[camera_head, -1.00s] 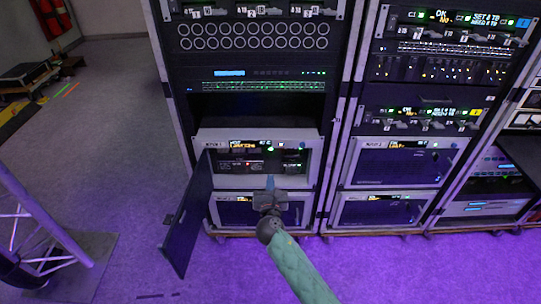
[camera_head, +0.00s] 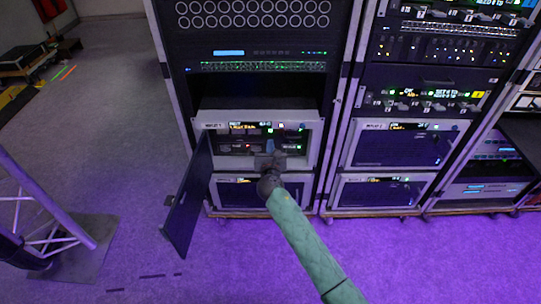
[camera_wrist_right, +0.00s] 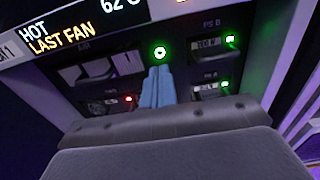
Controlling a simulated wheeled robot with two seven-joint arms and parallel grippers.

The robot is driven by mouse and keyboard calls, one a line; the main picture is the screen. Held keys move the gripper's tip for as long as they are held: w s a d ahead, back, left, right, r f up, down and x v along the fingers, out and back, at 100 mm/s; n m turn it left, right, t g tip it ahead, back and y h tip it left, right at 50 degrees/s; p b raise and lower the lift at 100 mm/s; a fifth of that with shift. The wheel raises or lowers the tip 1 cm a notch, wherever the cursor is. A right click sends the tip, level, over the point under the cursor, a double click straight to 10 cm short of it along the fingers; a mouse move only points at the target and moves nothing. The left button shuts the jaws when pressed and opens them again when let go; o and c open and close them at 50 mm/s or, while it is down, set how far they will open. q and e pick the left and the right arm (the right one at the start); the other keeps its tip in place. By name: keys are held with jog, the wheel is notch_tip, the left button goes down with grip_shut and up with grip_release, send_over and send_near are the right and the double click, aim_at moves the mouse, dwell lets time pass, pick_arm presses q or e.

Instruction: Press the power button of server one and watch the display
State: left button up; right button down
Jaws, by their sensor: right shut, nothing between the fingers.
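The server with its front door open (camera_head: 314,150) sits low in the left rack; I take it as server one, though its label is only partly legible. Its display (camera_head: 250,128) also shows in the right wrist view (camera_wrist_right: 60,40), reading "HOT", "LAST FAN" and 62 C. A round green-lit button (camera_wrist_right: 160,53) glows below the display. My right gripper (camera_head: 268,153) is in front of the panel. In the wrist view its shut, empty blue fingertips (camera_wrist_right: 157,86) point just under the button; whether they touch the panel I cannot tell. My left gripper is out of view.
The open dark door (camera_head: 188,200) hangs out to the left of the server. In the wrist view a red light (camera_wrist_right: 128,99) and green lights (camera_wrist_right: 230,39) show on the panel. A truss (camera_head: 45,205) stands at left. The floor in front is clear.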

aim_at(271, 131)
jog(key=shift+w, duration=2.75)
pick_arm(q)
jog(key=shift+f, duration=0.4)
pick_arm(e)
jog(key=shift+w, duration=0.1)
